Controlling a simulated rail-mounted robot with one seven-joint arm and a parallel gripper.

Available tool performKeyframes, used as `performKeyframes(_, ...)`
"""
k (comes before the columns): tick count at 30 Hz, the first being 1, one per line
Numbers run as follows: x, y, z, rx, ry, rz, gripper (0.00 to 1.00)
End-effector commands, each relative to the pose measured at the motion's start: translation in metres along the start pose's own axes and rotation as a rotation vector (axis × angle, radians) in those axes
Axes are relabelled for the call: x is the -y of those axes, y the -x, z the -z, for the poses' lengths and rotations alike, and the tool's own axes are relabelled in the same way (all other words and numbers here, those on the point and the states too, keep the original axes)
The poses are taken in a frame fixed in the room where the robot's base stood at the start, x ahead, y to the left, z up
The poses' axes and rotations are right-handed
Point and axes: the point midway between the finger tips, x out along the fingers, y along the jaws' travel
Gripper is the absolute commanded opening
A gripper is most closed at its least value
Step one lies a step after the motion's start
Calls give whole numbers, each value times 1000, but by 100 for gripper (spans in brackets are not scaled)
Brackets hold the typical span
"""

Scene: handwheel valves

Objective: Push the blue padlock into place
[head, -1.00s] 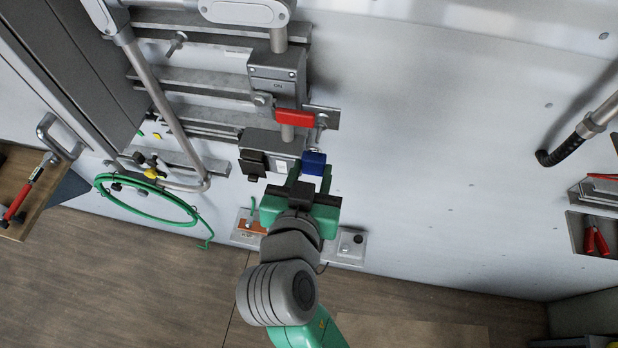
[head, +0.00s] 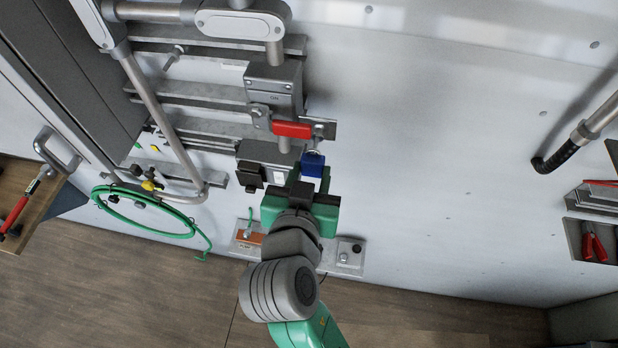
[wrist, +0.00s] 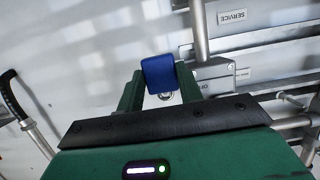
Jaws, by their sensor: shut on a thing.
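The blue padlock (head: 313,165) is held in front of the wall, just below the red lever (head: 291,129) and the metal tab (head: 319,130) at its right end. A bit of metal shows at the padlock's top edge; I cannot tell whether its shackle is in the tab's hole. My gripper (head: 310,178) is shut on the padlock, one green finger on each side. In the wrist view the padlock (wrist: 159,72) sits between the fingertips (wrist: 159,80), with a small metal ring below it.
A grey switch box (head: 274,85) marked ON is above the lever. A dark padlock-like block (head: 249,175) hangs left of my gripper. A bent pipe (head: 160,115) and a green hose loop (head: 140,212) are farther left. The wall to the right is mostly clear.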

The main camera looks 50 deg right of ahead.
Motion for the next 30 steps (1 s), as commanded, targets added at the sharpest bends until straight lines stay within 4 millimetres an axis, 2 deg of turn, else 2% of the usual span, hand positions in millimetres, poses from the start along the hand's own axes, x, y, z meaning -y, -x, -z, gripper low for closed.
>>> performKeyframes(19,0,-25,8,-1,0,-1,12)
performKeyframes(20,0,-25,8,-1,0,-1,40)
performKeyframes(23,0,-25,8,-1,0,-1,59)
performKeyframes(30,0,-25,7,0,0,-1,61)
